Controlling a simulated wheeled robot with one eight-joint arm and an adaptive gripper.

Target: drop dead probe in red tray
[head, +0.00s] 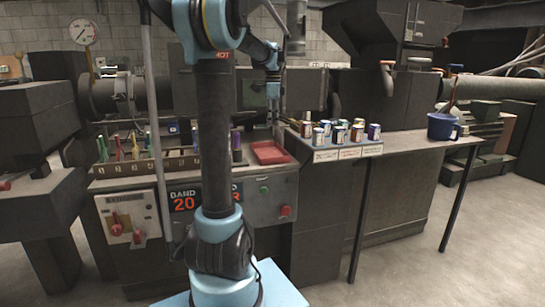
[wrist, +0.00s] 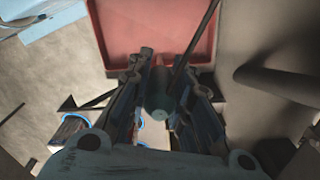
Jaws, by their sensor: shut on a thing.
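The red tray (head: 268,153) sits on the machine's ledge, right of the rack of probes. In the wrist view the red tray (wrist: 118,30) fills the top centre, and the part I see looks empty. My gripper (wrist: 164,85) is shut on a probe (wrist: 158,97) with a grey-green cylindrical body and a thin dark rod slanting up across the tray's right part. In the head view my gripper (head: 273,105) is above the tray; the held probe is too small to make out clearly there. How high it is above the tray I cannot tell.
A rack (head: 160,165) with several coloured probes stands left of the tray, partly behind my arm. Several cans (head: 340,133) stand on a blue tray to the right. A blue bucket (head: 441,126) stands at the far right of the bench.

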